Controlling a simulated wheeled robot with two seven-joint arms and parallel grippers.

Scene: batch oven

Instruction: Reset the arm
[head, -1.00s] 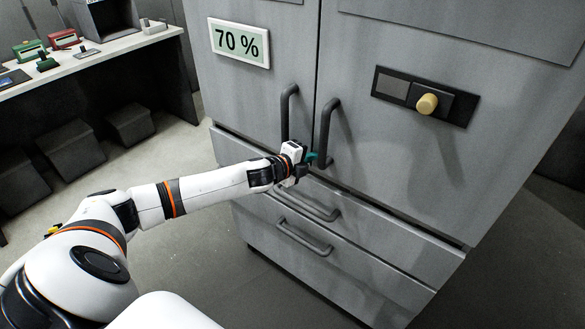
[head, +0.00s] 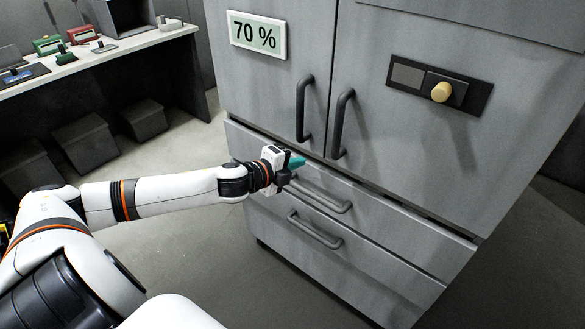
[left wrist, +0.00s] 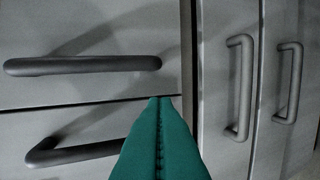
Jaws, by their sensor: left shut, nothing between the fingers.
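My left gripper (head: 293,163) is shut and empty, with teal fingers. In the head view it is in front of the grey cabinet, near the top edge of the upper drawer and left of the door handles. In the left wrist view its closed fingertips (left wrist: 160,105) point toward the cabinet front, and no contact with a handle shows. The left arm (head: 165,196) reaches in from the left. My right gripper is out of view.
The grey cabinet has two dark door handles (head: 304,108) (head: 341,124), two drawer handles (head: 325,194) (head: 315,231), a 70 % sign (head: 257,35) and a panel with a yellow knob (head: 441,91). A counter (head: 110,50) stands at the left. Grey floor (head: 190,260) lies open between.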

